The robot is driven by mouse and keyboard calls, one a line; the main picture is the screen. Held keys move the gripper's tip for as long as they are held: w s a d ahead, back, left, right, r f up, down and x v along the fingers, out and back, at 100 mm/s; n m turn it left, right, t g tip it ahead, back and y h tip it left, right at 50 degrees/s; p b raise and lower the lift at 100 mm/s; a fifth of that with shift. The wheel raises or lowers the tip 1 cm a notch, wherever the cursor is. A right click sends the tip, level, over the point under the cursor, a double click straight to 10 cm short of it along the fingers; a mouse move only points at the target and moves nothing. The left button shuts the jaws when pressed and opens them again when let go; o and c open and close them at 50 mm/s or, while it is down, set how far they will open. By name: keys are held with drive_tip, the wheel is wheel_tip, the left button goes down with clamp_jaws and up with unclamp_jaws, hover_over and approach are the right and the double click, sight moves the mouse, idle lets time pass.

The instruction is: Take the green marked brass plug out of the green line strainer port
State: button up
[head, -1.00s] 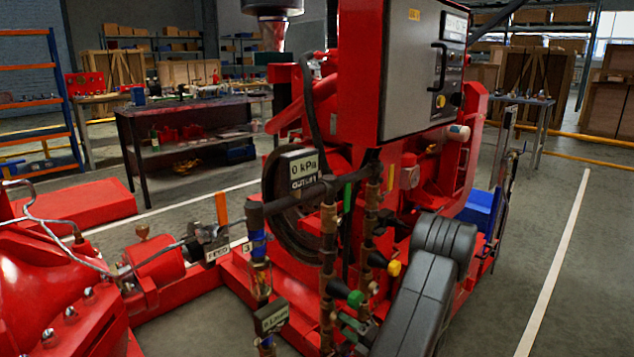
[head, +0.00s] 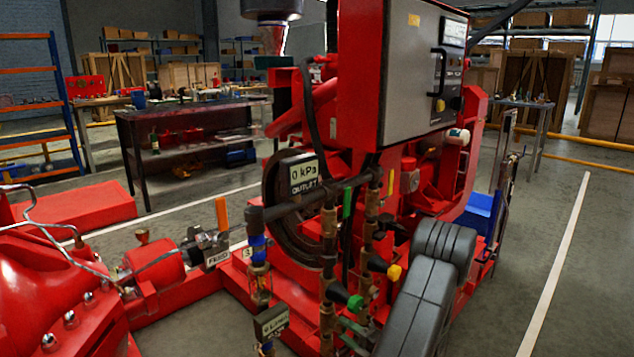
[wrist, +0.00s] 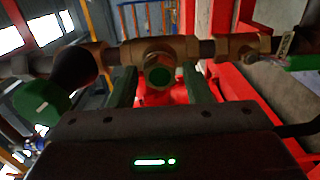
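In the wrist view a brass plug (wrist: 160,76) with a green face sits in the port of a brass strainer body (wrist: 168,48) on a horizontal pipe run. My gripper (wrist: 162,88) is open, with one green finger on each side of the plug. A gap shows between the plug and both fingers, and nothing is held. In the head view my dark arm covers the lower right of the pipework. The plug cannot be made out there.
A green knob (wrist: 42,100) stands close left of my fingers; it also shows in the head view (head: 355,302). A yellow knob (head: 394,272) is above it. Upright pipes and the red pumpset frame (head: 240,280) crowd this spot. Open floor (head: 560,290) lies to the right.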

clamp_jaws()
idle(0.5)
drive_tip(key=n, duration=0.9)
drive_tip(key=shift+n, duration=0.4)
drive_tip(key=n, duration=0.3)
drive_tip(key=shift+n, duration=0.3)
drive_tip(key=n, duration=0.3)
drive_tip(key=shift+n, duration=0.3)
drive_tip(key=n, duration=0.6)
drive_tip(key=shift+n, duration=0.4)
